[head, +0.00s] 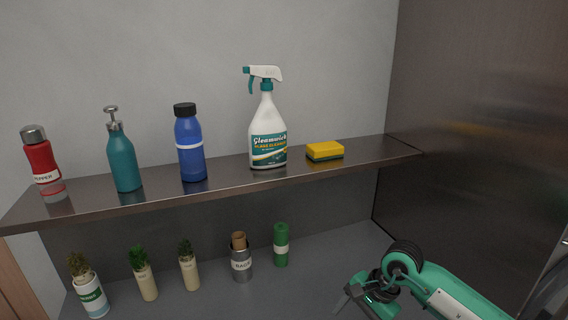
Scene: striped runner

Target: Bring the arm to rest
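My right arm, green with black joints, comes in from the lower right of the head view. Its gripper (349,301) is low in the picture, over the grey lower surface, to the right of the green cylinder (281,245) and apart from it. The gripper is small, dark and partly hidden by its own wrist, so whether its fingers are open or shut does not show. I see nothing held in it. My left arm and gripper are not in view.
The metal shelf (220,187) holds a red shaker (40,160), teal pump bottle (123,160), blue bottle (190,148), spray bottle (268,130) and yellow sponge (325,150). Below stand potted plants (147,282) and a grey can (241,266). A dark panel (480,130) bounds the right.

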